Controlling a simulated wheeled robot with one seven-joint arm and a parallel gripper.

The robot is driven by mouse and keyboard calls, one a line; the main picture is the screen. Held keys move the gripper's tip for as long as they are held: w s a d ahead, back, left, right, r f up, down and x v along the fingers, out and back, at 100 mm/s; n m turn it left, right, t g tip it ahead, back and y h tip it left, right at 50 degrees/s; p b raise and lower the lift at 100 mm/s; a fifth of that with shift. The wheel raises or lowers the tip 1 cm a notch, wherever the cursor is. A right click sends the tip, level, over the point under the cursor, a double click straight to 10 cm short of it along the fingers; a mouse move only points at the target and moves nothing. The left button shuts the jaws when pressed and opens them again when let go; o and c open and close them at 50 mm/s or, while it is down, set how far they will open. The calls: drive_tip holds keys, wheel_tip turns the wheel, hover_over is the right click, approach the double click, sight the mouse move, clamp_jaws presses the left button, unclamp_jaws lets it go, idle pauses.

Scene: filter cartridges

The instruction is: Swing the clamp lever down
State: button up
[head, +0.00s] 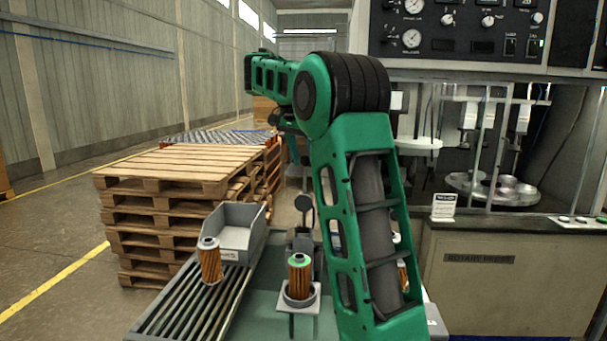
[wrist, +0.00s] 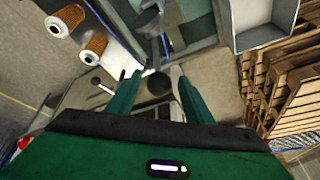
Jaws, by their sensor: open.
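The clamp lever (head: 304,222) stands upright behind the cartridge holder in the head view, with a dark round knob (head: 303,203) at its top. In the wrist view a dark round knob (wrist: 159,84) shows between my fingers, apparently the lever's end. My gripper (wrist: 158,82) is open, with one green finger on each side of it; I cannot tell whether either touches. In the head view my arm hides most of the gripper. An orange pleated cartridge with a green top (head: 299,277) stands upright in a light holder (head: 300,303) in front of the lever.
Another cartridge (head: 210,262) stands on a slatted rack (head: 190,310) beside a grey bin (head: 241,232). Two more cartridges (wrist: 66,20) (wrist: 93,46) show in the wrist view. Stacked pallets (head: 165,195) stand at the left; a rotary press (head: 500,270) stands at the right.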

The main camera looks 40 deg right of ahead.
sight(305, 194)
drive_tip(key=shift+x, duration=2.15)
clamp_jaws()
